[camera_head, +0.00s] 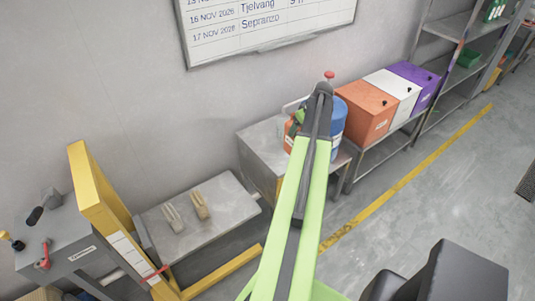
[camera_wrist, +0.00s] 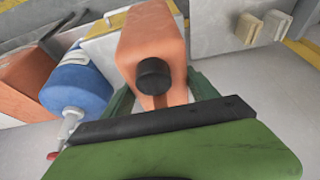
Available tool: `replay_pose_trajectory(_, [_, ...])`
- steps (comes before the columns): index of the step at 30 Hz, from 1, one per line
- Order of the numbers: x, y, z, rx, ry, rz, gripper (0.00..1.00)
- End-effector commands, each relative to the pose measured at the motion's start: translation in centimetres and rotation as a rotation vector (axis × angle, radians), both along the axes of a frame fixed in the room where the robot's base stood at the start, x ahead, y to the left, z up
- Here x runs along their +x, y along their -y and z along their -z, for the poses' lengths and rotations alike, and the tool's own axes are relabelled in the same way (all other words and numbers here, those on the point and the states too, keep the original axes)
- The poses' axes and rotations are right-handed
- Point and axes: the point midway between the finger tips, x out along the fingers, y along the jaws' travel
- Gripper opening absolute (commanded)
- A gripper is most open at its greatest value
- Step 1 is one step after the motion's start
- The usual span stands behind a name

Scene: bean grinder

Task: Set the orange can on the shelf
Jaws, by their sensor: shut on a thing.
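The orange can (camera_wrist: 153,40), with a black round cap, is held between the green fingers of my gripper (camera_wrist: 162,97) in the wrist view. In the head view my gripper (camera_head: 297,121) and a sliver of the orange can (camera_head: 289,138) show beside the dark end of my arm, which hides most of them. The can is over or in front of the grey cabinet (camera_head: 262,137); I cannot tell whether it touches it. Grey metal shelving (camera_head: 445,38) stands at the far right along the wall. A low grey shelf (camera_head: 220,222) stands left of my arm.
A blue drum (camera_wrist: 75,88) with a tap is close beside the can. Orange (camera_head: 366,110), white (camera_head: 397,92) and purple (camera_head: 420,80) boxes stand right of it. Two brush-like items (camera_head: 199,205) lie on the low shelf. A yellow frame (camera_head: 98,200) stands left; open floor lies right.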

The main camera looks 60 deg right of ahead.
Motion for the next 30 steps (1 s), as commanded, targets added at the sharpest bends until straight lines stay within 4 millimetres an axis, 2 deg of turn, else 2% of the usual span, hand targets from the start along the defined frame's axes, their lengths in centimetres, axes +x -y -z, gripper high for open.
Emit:
replay_pose_trajectory(4, [0.1, 0.0, 0.0, 0.0, 0.0, -0.001, 0.0])
replay_pose_trajectory(7, [1.2, 0.2, 0.9, 0.0, 0.001, -0.005, 0.0])
replay_pose_trajectory(15, [8.0, 1.8, 5.3, -0.001, 0.001, -0.014, 0.0])
replay_pose_trajectory(21, [11.6, 2.5, 7.1, -0.001, 0.0, -0.015, 0.0])
replay_pose_trajectory(27, [12.3, 2.5, 7.1, -0.001, 0.0, -0.015, 0.0])
replay_pose_trajectory(30, [12.3, 2.4, 7.9, 0.0, 0.0, -0.015, 0.0])
